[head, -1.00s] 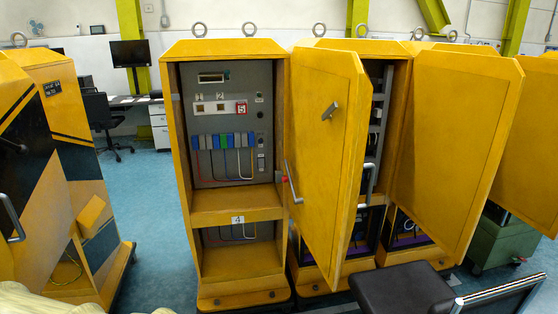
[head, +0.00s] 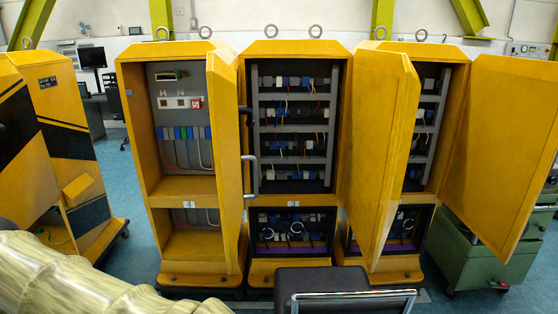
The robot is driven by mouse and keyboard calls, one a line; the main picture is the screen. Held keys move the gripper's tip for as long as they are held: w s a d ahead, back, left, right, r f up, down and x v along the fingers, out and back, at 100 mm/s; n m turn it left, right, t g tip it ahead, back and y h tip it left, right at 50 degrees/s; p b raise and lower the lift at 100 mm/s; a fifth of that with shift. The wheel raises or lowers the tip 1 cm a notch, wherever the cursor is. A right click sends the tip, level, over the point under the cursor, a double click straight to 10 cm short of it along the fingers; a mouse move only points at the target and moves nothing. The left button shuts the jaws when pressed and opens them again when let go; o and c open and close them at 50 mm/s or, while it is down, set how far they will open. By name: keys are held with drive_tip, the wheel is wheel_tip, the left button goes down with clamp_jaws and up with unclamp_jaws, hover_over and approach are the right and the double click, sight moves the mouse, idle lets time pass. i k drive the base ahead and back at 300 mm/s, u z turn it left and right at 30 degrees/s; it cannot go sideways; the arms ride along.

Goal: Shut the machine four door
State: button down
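The machine four cabinet (head: 165,190) is the yellow one at the centre left, with a label "4" (head: 188,217) on its shelf front. Its front is open, showing a grey panel with a row of blue and green parts. Its door (head: 226,165) stands open on the right side, swung out towards me, and I see it at a steep angle. The door overlaps the right part of the cabinet's opening. A grey bar handle (head: 252,175) sticks out on the door's right side. My gripper is not in view.
Two more yellow cabinets stand to the right; further open doors (head: 378,150) (head: 505,150) jut forward there. A black-padded thing with a metal bar (head: 340,292) is low in front. A pale ribbed shape (head: 90,285) fills the bottom left. Blue floor shows left of machine four.

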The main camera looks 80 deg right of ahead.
sight(224, 77)
drive_tip(key=u, duration=0.05)
drive_tip(key=k, duration=0.4)
drive_tip(key=z, duration=2.05)
